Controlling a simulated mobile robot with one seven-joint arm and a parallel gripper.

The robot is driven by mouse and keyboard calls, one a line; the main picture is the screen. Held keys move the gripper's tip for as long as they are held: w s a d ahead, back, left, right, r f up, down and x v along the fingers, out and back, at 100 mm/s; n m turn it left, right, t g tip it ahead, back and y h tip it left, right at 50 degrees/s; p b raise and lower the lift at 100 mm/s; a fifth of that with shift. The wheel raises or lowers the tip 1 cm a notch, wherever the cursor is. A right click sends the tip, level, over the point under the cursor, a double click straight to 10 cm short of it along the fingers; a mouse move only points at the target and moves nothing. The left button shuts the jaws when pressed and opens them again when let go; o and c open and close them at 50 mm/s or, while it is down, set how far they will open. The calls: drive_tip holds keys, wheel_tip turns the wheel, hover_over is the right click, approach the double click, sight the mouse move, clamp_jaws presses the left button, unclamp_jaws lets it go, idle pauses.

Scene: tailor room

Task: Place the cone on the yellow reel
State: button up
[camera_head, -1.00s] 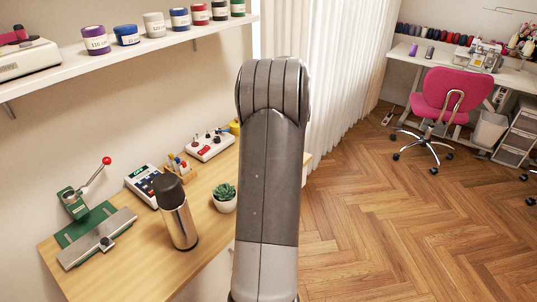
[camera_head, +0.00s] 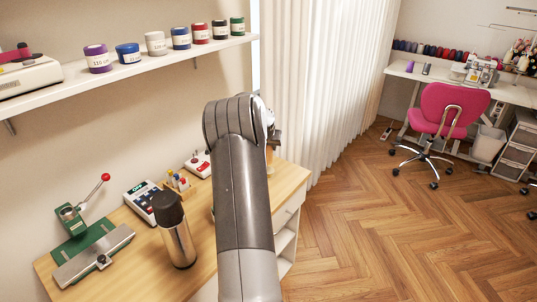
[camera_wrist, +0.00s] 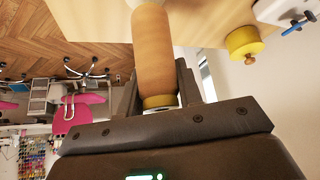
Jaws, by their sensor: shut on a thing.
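My gripper (camera_wrist: 158,88) is shut on an orange-tan cone (camera_wrist: 151,50), which has a yellowish band at the end near the jaws. The yellow reel (camera_wrist: 244,42) sits on the table at the upper right of the wrist view, apart from the cone, with a small knob-like part. In the head view, my arm hides the reel and most of my gripper (camera_head: 273,132). A small orange piece of what looks like the cone (camera_head: 270,157) shows beside the arm.
The wooden table (camera_head: 288,180) also bears a steel flask (camera_head: 178,240), a green press (camera_head: 92,250), a calculator (camera_head: 142,198) and a white box (camera_head: 198,164) close to the arm. A shelf with thread spools (camera_head: 128,54) runs above. A curtain (camera_head: 325,90) hangs behind.

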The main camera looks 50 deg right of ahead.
sight(268, 154)
drive_tip(key=shift+f, duration=1.75)
drive_tip(key=shift+f, duration=0.15)
drive_tip(key=o, duration=1)
drive_tip(key=shift+c, duration=0.2)
